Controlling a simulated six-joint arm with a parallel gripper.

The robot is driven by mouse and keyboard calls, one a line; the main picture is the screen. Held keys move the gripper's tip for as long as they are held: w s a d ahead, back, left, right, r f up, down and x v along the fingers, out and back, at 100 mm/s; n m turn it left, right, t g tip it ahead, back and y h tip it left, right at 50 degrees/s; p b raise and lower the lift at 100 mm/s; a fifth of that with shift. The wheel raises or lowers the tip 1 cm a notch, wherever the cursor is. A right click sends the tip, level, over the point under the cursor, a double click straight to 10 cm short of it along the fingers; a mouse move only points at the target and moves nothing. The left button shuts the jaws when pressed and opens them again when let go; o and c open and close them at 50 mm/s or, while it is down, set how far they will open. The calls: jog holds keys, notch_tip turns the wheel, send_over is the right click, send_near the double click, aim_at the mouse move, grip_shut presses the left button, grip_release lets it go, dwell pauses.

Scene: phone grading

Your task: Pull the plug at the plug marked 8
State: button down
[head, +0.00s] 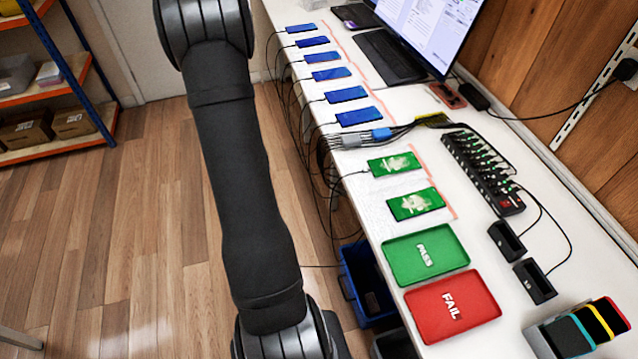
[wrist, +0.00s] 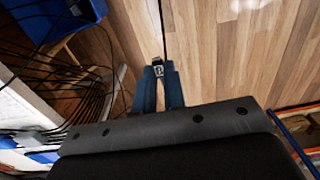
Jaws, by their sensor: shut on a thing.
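My gripper (wrist: 158,86), with blue fingers, is shut on a small dark plug (wrist: 157,70) in the wrist view. The plug carries a pale mark that is too small to read surely. A thin dark cable (wrist: 163,30) runs up from the plug, over the wood floor. The plug is clear of the bench and of any phone there. In the head view my gripper is out of sight. The front green-screen phone (head: 415,203) shows no cable at its left end. The other green-screen phone (head: 396,164) has a cable at its left end.
Several blue-screen phones (head: 332,74) with cables line the bench's left edge. A green PASS tray (head: 400,262) and a red FAIL tray (head: 425,310) lie in front. A blue bin (head: 352,288) stands below the edge. Loose cables hang along the bench side (wrist: 50,80).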

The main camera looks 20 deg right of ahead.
jog(key=shift+d, duration=0.1)
jog(key=s+d+n, duration=0.2)
jog(key=d+n, duration=0.3)
jog(key=d, duration=0.5)
notch_tip(320, 180, up, 2)
jog(key=n, duration=1.4)
send_over(380, 216)
jog(key=shift+w+a+r, duration=0.1)
jog(key=shift+w+a, duration=0.15)
jog(key=shift+w, duration=0.2)
jog(key=shift+s+d, duration=0.3)
jog(key=shift+s, duration=0.1)
jog(key=shift+f, duration=2)
jog(key=c, duration=1.4)
grip_release()
jog(key=shift+c, duration=0.2)
